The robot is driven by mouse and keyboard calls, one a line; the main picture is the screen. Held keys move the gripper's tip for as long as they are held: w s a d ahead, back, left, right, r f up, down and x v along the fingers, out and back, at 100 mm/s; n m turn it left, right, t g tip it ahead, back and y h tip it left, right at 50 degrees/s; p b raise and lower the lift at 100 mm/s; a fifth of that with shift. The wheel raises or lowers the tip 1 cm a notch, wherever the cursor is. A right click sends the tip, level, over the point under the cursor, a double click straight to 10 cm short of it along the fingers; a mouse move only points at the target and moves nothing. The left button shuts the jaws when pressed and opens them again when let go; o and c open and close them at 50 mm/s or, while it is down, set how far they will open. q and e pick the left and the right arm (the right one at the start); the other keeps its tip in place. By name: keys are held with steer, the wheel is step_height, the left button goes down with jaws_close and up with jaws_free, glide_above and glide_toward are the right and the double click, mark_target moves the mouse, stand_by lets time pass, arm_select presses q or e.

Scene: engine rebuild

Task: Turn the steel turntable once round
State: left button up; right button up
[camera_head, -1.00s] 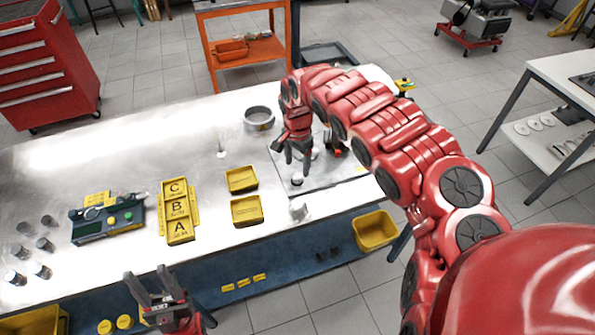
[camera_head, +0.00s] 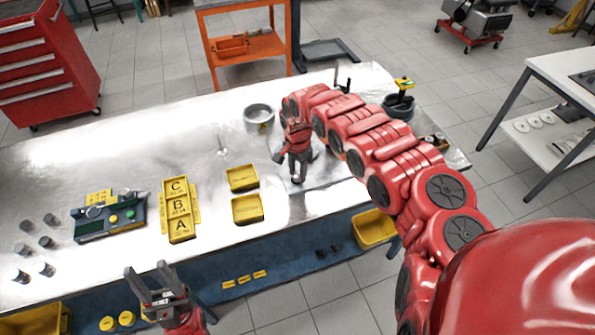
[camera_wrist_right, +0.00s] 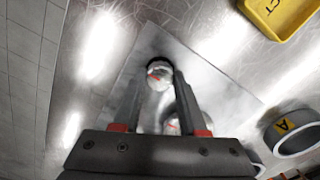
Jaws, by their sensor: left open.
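A flat steel plate (camera_head: 324,173) lies on the bench under my right arm, which hides much of it. In the right wrist view the plate (camera_wrist_right: 218,92) is a bright square-cornered sheet; I cannot make out a separate round disc on it. My right gripper (camera_head: 297,178) points down over it. Its two fingers stand either side of a small round steel knob (camera_wrist_right: 159,75) with a red mark; I cannot tell whether they touch it. A second round steel part (camera_wrist_right: 172,124) shows nearer the palm. My left gripper (camera_head: 155,274) is open and empty at the bench's front edge.
Two yellow trays (camera_head: 242,178) and lettered yellow blocks (camera_head: 177,209) lie left of the plate. A steel ring (camera_head: 259,115) stands behind them. A dark round holder with a yellow-topped part (camera_head: 398,104) is at the back right. The bench's far left middle is clear.

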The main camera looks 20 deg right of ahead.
jaws_close()
